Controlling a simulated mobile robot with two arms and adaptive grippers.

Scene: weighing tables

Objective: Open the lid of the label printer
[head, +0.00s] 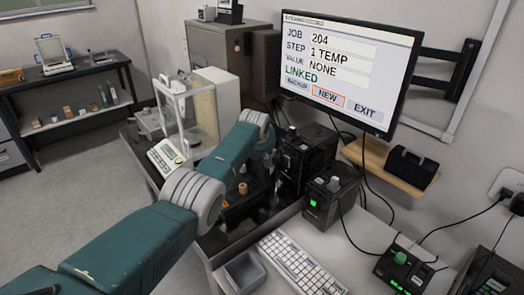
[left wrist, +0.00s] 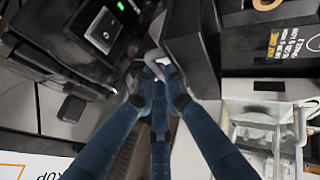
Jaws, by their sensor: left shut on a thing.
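Two black box-shaped units stand close together in the head view, a rear one (head: 308,158) and a front one (head: 330,203) with a green light. I cannot tell for sure which is the label printer. My left arm reaches in to their left; its gripper is hidden there. In the left wrist view my left gripper (left wrist: 160,72) has its blue fingers drawn together on a grey curved piece (left wrist: 152,57), beside a dark upright panel (left wrist: 192,48). The fingers cover most of the grip. Whether the panel is a raised lid is unclear. My right gripper is not in view.
A monitor (head: 345,68) hangs above the bench. A glass-sided balance (head: 170,125) stands behind my arm. A white keyboard (head: 298,265) and a grey bin (head: 244,272) lie near the front. A black device (head: 410,167) sits on a wooden shelf. Cables hang at the right.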

